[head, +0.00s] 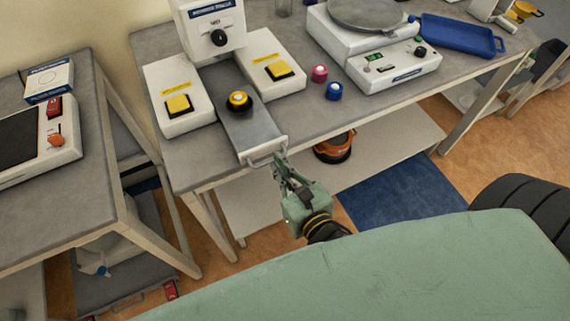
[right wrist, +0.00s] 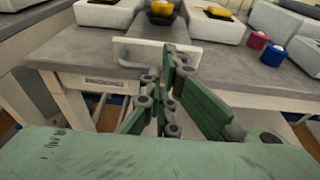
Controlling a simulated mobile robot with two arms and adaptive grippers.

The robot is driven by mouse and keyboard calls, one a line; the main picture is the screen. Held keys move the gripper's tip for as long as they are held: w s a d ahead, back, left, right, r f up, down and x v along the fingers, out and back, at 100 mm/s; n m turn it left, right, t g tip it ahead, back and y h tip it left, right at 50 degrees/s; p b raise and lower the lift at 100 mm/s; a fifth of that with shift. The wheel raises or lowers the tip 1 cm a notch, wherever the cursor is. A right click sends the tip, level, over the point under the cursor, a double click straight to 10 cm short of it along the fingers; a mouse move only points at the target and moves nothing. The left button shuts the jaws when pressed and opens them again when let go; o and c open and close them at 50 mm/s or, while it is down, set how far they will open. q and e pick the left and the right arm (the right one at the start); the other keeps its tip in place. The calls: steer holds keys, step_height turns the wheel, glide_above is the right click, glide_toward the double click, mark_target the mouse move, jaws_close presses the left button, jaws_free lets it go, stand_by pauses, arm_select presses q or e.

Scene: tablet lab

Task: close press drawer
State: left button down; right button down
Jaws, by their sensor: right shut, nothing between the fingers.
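The press drawer (head: 254,131) is a grey metal slide pulled out toward me from the white press (head: 211,28), between two white blocks with yellow buttons. A yellow and black round piece (head: 239,100) sits on it. Its pale front plate with a handle (head: 264,152) reaches the table's front edge. My right gripper (head: 279,160) is shut and empty, with its fingertips at the drawer front. In the right wrist view the fingers (right wrist: 172,58) overlap the front plate (right wrist: 143,53) at its right part; I cannot tell if they touch. My left gripper is not in view.
A white scale (head: 390,75) and a blue tray (head: 456,35) are farther right. An orange and black bowl (head: 333,147) is on the lower shelf.

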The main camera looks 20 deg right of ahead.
mark_target(266, 147)
steer(key=shift+w+a+r, duration=0.1)
steer(key=shift+w+r, duration=0.05)
steer(key=shift+w, duration=0.3)
steer(key=w+p, duration=0.1)
steer(key=w, duration=0.2)
steer(key=w+p, duration=0.2)
steer(key=w, duration=0.1)
steer(key=shift+w+a+r, duration=0.1)
steer(key=shift+r, duration=0.1)
steer(key=x, duration=0.3)
steer(key=p+x, duration=0.1)
steer(key=x, duration=0.2)
steer(key=r+p+x, duration=0.1)
steer(key=x, duration=0.1)
steer(key=shift+w, duration=0.55)
steer(key=shift+r, duration=0.1)
steer(key=shift+w, duration=0.1)
steer(key=shift+r, duration=0.1)
